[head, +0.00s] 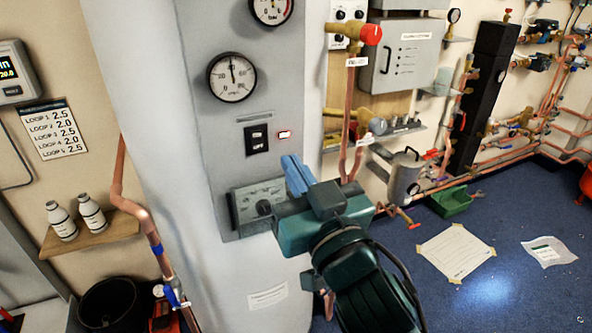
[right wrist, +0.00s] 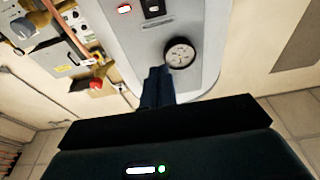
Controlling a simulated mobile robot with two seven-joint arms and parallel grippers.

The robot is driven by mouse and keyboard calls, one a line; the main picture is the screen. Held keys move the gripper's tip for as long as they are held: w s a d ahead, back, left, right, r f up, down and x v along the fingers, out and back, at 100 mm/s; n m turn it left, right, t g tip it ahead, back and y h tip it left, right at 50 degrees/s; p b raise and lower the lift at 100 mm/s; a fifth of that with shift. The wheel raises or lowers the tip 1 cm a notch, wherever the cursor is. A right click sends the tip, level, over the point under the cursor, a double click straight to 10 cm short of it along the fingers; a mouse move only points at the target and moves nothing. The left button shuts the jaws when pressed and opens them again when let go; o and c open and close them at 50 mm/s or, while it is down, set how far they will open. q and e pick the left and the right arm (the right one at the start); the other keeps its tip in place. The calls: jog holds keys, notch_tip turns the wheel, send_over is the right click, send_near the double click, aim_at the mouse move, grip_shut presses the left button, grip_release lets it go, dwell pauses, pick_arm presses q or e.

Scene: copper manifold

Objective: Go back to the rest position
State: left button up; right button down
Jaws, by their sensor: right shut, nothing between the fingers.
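My right gripper (head: 296,175) is in front of the grey panel column (head: 215,130) in the head view, with its blue fingers together and pointing up and away. Nothing is between the fingers. In the right wrist view the shut fingers (right wrist: 157,85) point toward the grey panel, just beside a round gauge (right wrist: 180,53). I cannot tell whether they touch the panel. My left gripper is not in view.
The panel carries a round gauge (head: 232,77), a black switch (head: 257,139) and a lit red indicator (head: 284,134). A red-capped valve (head: 370,35) on copper pipe stands right of it. A shelf (head: 92,232) holds two bottles. Blue floor (head: 500,210) at right is mostly open.

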jog(key=shift+f, duration=0.1)
jog(key=s+d+f+g+h, duration=0.1)
jog(key=d+f+g, duration=0.15)
jog(key=f, duration=0.85)
jog(key=s+d+f+g+h, duration=0.1)
jog(key=d+f+g, duration=0.15)
jog(key=f, duration=0.95)
jog(key=s+d+f+g, duration=0.2)
jog(key=s+f, duration=0.3)
jog(key=f, duration=0.2)
jog(key=s+d+f+g+h, duration=0.1)
jog(key=s+d+f, duration=0.2)
jog(key=s+f, duration=0.2)
notch_tip(320, 180, down, 3)
jog(key=shift+s+d+r+m+g+p, duration=0.2)
jog(key=shift+s+d+m+g+p, duration=0.1)
jog(key=shift+s+g+p, duration=0.15)
